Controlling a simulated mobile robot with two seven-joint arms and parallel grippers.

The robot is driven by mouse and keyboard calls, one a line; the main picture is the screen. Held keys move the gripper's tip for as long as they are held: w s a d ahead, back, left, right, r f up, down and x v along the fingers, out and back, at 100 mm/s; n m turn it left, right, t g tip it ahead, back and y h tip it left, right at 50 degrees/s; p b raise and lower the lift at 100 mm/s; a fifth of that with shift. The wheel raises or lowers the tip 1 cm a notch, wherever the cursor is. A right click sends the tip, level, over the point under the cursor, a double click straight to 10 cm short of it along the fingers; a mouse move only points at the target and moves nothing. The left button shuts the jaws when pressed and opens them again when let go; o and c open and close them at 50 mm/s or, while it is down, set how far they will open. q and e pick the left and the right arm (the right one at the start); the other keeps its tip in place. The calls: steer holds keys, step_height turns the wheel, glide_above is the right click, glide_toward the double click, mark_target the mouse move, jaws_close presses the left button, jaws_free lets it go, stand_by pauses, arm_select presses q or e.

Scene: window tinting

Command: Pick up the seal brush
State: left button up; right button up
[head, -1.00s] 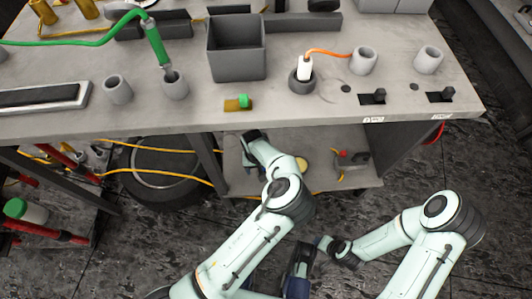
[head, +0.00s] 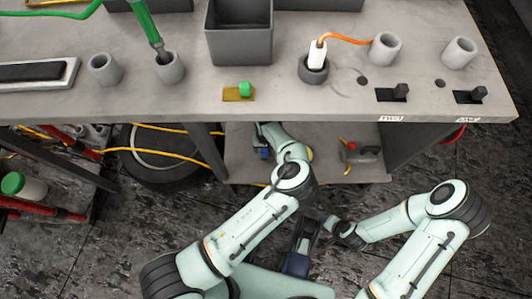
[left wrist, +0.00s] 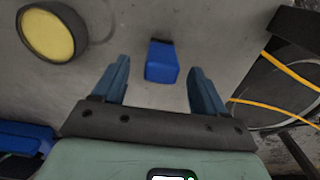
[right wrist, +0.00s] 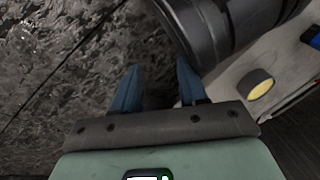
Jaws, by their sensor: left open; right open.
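A blue block with a dark edge (left wrist: 162,62) lies on the grey shelf, between and slightly beyond the fingertips in the left wrist view; it looks like the seal brush, but I cannot make out bristles. My left gripper (left wrist: 158,70) is open and empty above it, the fingers standing on either side without visible contact. In the head view the left arm reaches under the bench, its hand small and partly hidden by the bench edge, with a bit of blue (head: 264,153) there. My right gripper (right wrist: 158,66) is open and empty over the dark floor.
A round yellow-faced item (left wrist: 52,34) and another blue item (left wrist: 22,138) lie left of the left gripper. Yellow hoses (left wrist: 290,70) pass on the right. The bench top (head: 200,102) overhangs the shelf (head: 235,170). A red-topped item (head: 352,150) sits farther right.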

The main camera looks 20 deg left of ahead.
arm_select(q)
step_height(320, 180, down, 5)
steer(key=shift+w+a+r+b, duration=0.1)
steer(key=shift+a+b, duration=0.05)
steer(key=shift+b, duration=0.75)
arm_select(e)
steer(key=shift+g, duration=0.8)
steer(key=s+f, duration=0.3)
steer(key=shift+s+d+f, duration=0.1)
steer(key=shift+s+d, duration=0.2)
steer(key=shift+s, duration=0.05)
arm_select(q)
steer(key=shift+c, duration=0.3)
steer(key=c, duration=1)
